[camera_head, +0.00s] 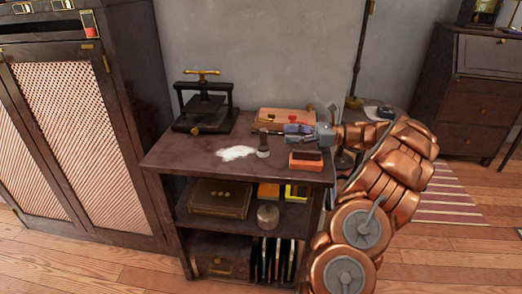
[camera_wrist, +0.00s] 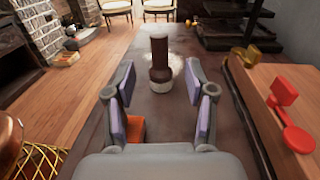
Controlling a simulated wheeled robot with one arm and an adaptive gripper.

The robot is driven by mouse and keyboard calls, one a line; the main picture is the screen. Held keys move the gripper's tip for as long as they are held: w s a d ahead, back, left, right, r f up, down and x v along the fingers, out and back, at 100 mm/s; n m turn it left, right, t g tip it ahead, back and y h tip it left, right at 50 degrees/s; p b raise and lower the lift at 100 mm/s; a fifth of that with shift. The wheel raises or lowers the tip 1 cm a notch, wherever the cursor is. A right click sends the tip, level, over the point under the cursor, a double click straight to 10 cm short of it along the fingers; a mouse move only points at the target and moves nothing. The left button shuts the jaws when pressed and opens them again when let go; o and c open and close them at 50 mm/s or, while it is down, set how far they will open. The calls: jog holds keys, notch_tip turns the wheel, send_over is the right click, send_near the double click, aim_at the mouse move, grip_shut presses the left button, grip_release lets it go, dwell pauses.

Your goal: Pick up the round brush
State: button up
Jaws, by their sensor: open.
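The round brush (camera_head: 263,143) stands upright on the dark table top, beside a white powdery patch (camera_head: 236,153). In the wrist view the round brush (camera_wrist: 160,58) has a dark brown handle and a pale band at its foot. My gripper (camera_head: 297,129) is low over the table, just right of the brush in the head view. In the wrist view my gripper (camera_wrist: 160,98) is open and empty, its purple-padded fingers spread either side of the line to the brush. The brush is ahead of the fingers, apart from them as far as I can tell.
A black press (camera_head: 203,105) stands at the table's back left. The front left table top is clear.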

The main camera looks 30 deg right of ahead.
aim_at(267, 144)
jog(key=shift+b+x, duration=0.9)
jog(key=shift+x, duration=3)
jog(key=shift+s, duration=0.1)
jog(key=shift+c, duration=0.4)
grip_shut()
